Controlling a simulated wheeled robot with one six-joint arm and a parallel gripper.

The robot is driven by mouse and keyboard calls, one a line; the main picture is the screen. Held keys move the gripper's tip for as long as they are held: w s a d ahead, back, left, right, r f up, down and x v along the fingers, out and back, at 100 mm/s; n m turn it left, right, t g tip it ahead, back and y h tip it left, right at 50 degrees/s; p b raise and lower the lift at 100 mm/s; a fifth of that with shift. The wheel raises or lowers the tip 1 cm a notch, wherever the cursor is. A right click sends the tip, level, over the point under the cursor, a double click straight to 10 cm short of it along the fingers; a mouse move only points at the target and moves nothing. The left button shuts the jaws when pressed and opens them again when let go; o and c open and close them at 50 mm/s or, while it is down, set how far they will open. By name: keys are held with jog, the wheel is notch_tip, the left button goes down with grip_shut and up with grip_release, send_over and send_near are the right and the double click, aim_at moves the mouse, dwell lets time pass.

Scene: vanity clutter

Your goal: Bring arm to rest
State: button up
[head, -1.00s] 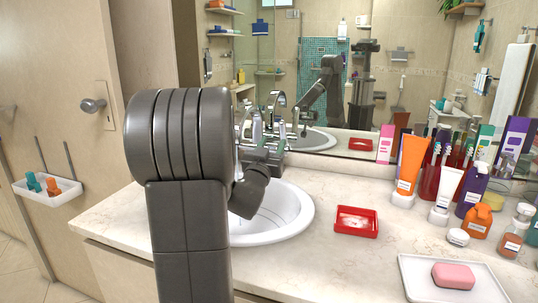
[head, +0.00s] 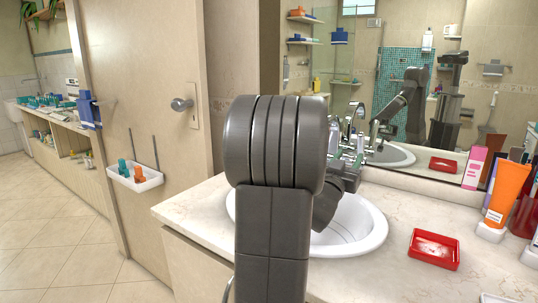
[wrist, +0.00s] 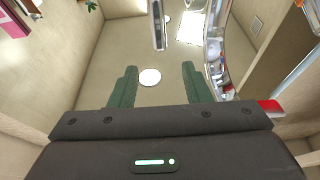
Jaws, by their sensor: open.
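My arm (head: 270,230) stands upright in the middle of the head view, in front of the sink (head: 365,228), and hides part of it. My gripper (wrist: 158,84) shows in the wrist view with its two dark green fingers apart and nothing between them. In the head view its end is mostly hidden behind my own arm and mixes with the chrome around the tap, so its exact place is hard to tell. The mirror (head: 400,150) also reflects my arm.
A red soap dish (head: 434,249) lies on the counter (head: 385,280) right of the sink. An orange tube (head: 508,195) and a pink box (head: 474,168) stand farther right. A white wall tray (head: 135,179) hangs at left. The floor (head: 50,235) at left is clear.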

aim_at(360, 139)
jog(key=p+x, duration=0.2)
jog(key=x, duration=1)
jog(key=shift+s+a+f+b, duration=0.1)
jog(key=shift+s+f+b, duration=0.1)
jog(key=shift+b, duration=0.3)
jog(key=b+v, duration=0.1)
jog(key=v, duration=1.2)
jog(key=x, duration=0.4)
jog(key=p+x, duration=0.1)
jog(key=x, duration=0.4)
jog(key=p+x, duration=0.1)
jog(key=x, duration=0.3)
jog(key=shift+w+r, duration=0.2)
jog(key=shift+r, duration=0.2)
jog(key=p, duration=0.3)
jog(key=shift+w+d+r+g+y, duration=0.15)
jog(key=shift+d+g+y, duration=0.1)
jog(key=shift+g+y, duration=0.05)
jog(key=shift+w+d+g+p, duration=0.2)
jog(key=shift+w+g+p, duration=0.1)
jog(key=shift+p, duration=0.95)
jog(key=shift+w+d+r+y+p, duration=0.1)
jog(key=shift+y+p, duration=0.2)
jog(key=shift+p, duration=0.5)
jog(key=shift+w+d+g+p, duration=0.2)
jog(key=shift+g+p, duration=0.2)
jog(key=shift+p, duration=0.85)
